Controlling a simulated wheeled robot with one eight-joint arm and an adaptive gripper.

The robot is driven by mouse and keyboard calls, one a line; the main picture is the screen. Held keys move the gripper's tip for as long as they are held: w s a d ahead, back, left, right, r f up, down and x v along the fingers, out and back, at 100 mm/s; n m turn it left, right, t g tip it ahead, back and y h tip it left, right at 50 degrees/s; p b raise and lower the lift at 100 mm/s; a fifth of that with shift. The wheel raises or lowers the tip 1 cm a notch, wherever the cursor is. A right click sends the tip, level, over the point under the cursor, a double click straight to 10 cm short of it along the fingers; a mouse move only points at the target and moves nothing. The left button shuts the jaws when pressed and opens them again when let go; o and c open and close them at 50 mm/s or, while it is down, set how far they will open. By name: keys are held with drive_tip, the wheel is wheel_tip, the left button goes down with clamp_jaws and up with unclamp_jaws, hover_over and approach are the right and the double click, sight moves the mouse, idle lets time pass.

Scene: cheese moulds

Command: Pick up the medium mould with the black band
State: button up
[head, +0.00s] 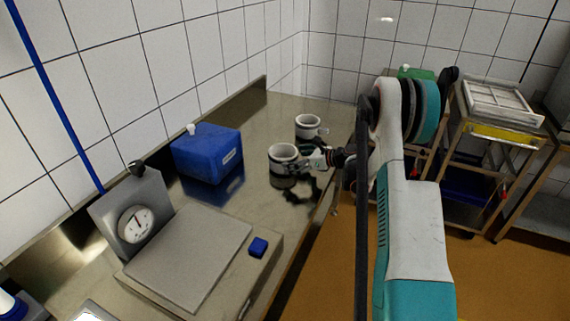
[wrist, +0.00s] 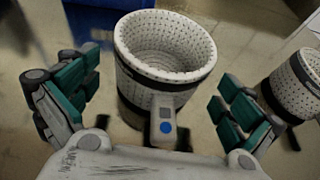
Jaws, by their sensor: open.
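A white perforated mould with a black band (head: 284,153) stands upright on the steel counter, and in the wrist view it fills the middle (wrist: 135,67). It has a grey tab with a blue dot (wrist: 164,125) facing my gripper. A second white mould with a dark band (head: 307,121) stands farther back; it shows at the right edge of the wrist view (wrist: 298,85). I cannot tell for certain which is medium. My gripper (head: 312,157) is open beside the nearer mould. In the wrist view its green-padded fingers (wrist: 157,74) are spread on either side of that mould, holding nothing.
A blue container (head: 206,155) stands against the back wall. A dial scale (head: 190,255) with a small blue block (head: 258,247) is at the near left of the counter. The counter's right edge runs below my arm. A rack (head: 480,135) stands at the right.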

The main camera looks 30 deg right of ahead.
sight(284, 157)
drive_tip(key=x, duration=0.2)
drive_tip(key=b+x, duration=0.1)
drive_tip(key=x, duration=0.2)
drive_tip(key=shift+w+r+b, duration=0.15)
drive_tip(key=shift+r+b, duration=0.1)
drive_tip(key=shift+b, duration=0.05)
drive_tip(key=c, duration=0.8)
drive_tip(key=shift+r, duration=0.2)
